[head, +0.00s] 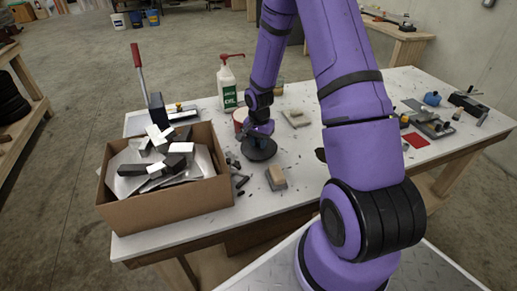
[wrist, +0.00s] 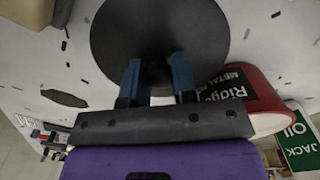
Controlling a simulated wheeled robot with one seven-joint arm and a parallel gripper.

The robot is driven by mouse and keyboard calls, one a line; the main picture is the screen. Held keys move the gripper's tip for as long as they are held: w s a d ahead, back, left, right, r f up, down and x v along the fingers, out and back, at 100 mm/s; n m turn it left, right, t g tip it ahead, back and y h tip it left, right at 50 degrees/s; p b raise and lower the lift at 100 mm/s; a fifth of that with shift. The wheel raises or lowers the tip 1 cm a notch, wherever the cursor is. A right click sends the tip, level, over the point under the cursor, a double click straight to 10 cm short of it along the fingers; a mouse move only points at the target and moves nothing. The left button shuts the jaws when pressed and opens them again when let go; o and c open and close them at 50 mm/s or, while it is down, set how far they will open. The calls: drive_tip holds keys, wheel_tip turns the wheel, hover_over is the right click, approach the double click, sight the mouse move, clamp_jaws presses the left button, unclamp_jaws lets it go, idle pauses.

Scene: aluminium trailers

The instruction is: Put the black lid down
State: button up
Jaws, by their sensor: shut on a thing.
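The black lid (head: 261,153) is a round dark disc at the middle of the white workbench in the head view. It fills the upper middle of the wrist view (wrist: 115,40). My gripper (head: 258,136) is shut on the lid near its centre. In the wrist view the two blue fingertips (wrist: 156,72) are at the lid with a small gap between them. The lid looks about level and close to the bench top; I cannot tell whether it touches it. What exactly the fingers pinch is hidden.
A red tin (head: 239,117) with a black label stands close behind the lid. A white oil bottle (head: 228,84) is behind it. A cardboard box (head: 165,207) of metal offcuts is left, a wood-topped block (head: 276,178) in front. Small bits lie between; bench right of the lid is mostly clear.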

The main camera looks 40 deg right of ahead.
drive_tip(key=shift+f, duration=1.6)
drive_tip(key=shift+f, duration=0.1)
drive_tip(key=o, duration=0.9)
